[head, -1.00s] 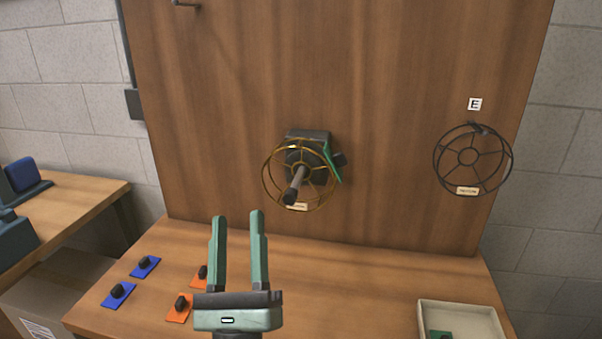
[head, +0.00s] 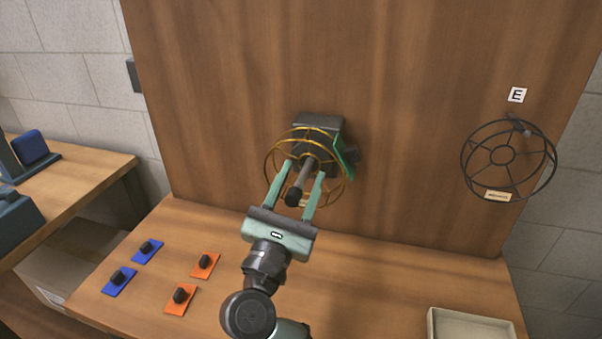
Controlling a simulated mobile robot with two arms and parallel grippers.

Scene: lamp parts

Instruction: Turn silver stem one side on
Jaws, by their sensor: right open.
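A grey metallic stem (head: 304,175) with a dark rounded end (head: 294,196) sticks out from a dark block (head: 320,125) on the wooden back board. A green piece (head: 347,168) shows at the block's right side. My right gripper (head: 304,172) is open, with one green finger on each side of the stem in the head view. I cannot tell whether either finger touches it. The fingers hide part of the ring. My left gripper is not in view.
A black wire ring (head: 503,156) hangs at the right of the board below an "E" sign (head: 517,95). Blue plates (head: 118,282) and orange plates (head: 181,299) with dark knobs lie on the table at left. A pale tray (head: 432,322) sits at the lower right.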

